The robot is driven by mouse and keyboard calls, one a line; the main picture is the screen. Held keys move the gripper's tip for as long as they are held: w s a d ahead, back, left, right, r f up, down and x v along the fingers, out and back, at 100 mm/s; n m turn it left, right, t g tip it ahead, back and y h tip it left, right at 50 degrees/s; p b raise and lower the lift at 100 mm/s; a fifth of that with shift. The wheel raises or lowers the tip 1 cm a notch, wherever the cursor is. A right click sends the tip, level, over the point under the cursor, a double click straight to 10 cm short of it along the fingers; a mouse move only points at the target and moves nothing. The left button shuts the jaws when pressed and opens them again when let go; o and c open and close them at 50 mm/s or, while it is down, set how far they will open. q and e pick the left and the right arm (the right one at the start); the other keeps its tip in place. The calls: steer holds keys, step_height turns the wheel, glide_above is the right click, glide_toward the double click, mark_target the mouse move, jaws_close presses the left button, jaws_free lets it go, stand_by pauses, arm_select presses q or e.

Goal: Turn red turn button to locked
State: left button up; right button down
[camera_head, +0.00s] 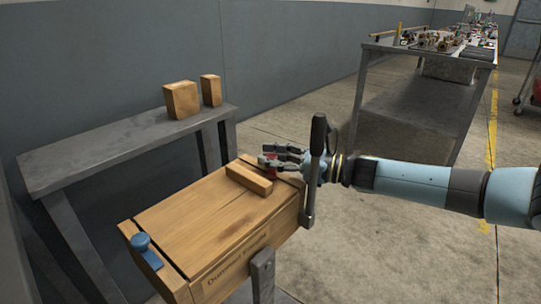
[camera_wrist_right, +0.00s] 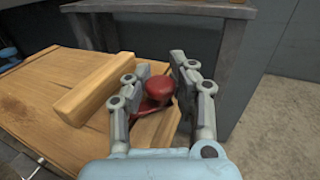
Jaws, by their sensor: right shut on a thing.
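The red turn button (camera_wrist_right: 160,88) sits on the top of a wooden crate (camera_head: 195,228), at the crate's far right end in the head view. In the head view it shows only as a small red patch (camera_head: 271,160) by my fingers. My right gripper (camera_head: 283,157) is shut on the red turn button, with one finger on each side of its knob in the right wrist view (camera_wrist_right: 160,72). A blue turn button (camera_head: 143,243) is at the crate's near left end. My left gripper is not in view.
A wooden bar (camera_head: 249,179) lies across the crate lid beside the red button. A grey bench (camera_head: 120,150) with two wooden blocks is behind. A loaded table (camera_head: 425,90) stands at the far right.

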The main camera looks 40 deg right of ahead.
steer(key=c, duration=1.1)
jaws_free()
steer(key=shift+s, duration=0.1)
steer(key=shift+o, duration=0.2)
steer(key=shift+d, duration=0.1)
steer(key=v, duration=0.8)
steer(key=shift+f, duration=0.15)
steer(key=shift+s, duration=0.1)
